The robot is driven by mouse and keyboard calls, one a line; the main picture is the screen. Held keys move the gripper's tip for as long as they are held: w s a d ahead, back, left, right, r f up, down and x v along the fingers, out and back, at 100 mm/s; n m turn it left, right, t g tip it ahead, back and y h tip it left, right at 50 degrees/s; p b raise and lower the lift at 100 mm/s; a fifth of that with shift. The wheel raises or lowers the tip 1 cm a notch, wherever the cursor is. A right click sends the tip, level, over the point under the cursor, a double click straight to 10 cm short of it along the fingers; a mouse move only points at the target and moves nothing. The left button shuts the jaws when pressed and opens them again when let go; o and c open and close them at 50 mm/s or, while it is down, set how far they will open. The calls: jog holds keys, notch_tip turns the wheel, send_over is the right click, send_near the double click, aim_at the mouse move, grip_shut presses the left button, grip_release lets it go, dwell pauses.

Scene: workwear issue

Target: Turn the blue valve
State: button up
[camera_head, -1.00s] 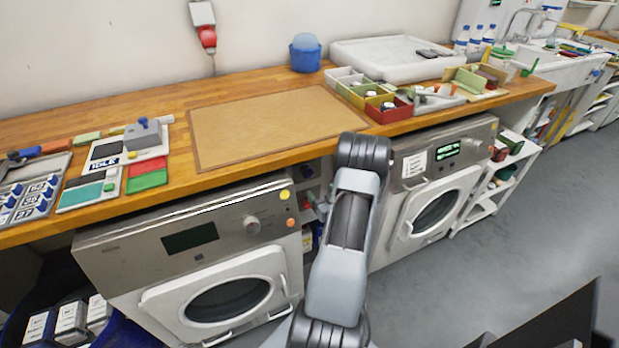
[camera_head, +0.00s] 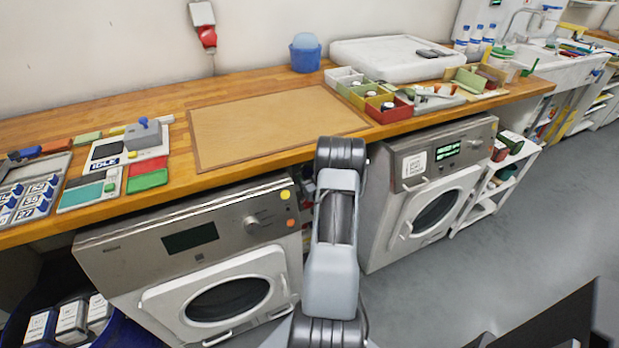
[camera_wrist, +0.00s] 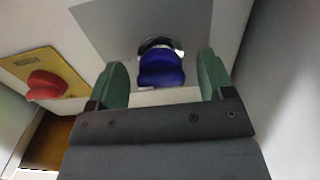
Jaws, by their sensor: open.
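The blue valve (camera_wrist: 161,69) shows in the wrist view as a blue handle in front of a grey panel. It appears between the two green fingertips of my gripper (camera_wrist: 162,80), which is open with a gap on each side of the handle. I cannot tell how deep the handle sits between the fingers. A red handle (camera_wrist: 47,85) on a yellow plate (camera_wrist: 35,66) is to the left of the blue one. In the head view my gripper and the valve are hidden behind my arm and the counter edge.
A wooden counter (camera_head: 120,97) runs above a left washing machine (camera_head: 190,240) and a right washing machine (camera_head: 442,155). My arm is in front of the gap between them. A pale wall (camera_wrist: 292,100) is close on the right in the wrist view.

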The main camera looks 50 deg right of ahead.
jog(key=c, duration=0.9)
jog(key=shift+f+n+b, duration=0.15)
jog(key=shift+n+b, duration=0.15)
jog(key=shift+b, duration=0.25)
jog(key=n+b, duration=0.1)
jog(key=b, duration=0.2)
jog(key=shift+f+n, duration=0.15)
jog(key=shift+n, duration=0.25)
jog(key=n+b, duration=0.6)
jog(key=b, duration=0.3)
jog(key=shift+d+b, duration=0.1)
jog(key=shift+b, duration=0.2)
jog(key=n+b, duration=0.5)
jog(key=b, duration=0.2)
jog(key=shift+s, duration=0.1)
jog(key=n+b, duration=0.1)
jog(key=b, duration=0.1)
jog(key=n+b, duration=0.2)
jog(key=b, duration=0.1)
jog(key=shift+r, duration=0.25)
jog(key=shift+r+n+b, duration=0.1)
jog(key=shift+n+b, duration=0.5)
jog(key=shift+n, duration=0.1)
jog(key=shift+r, duration=0.15)
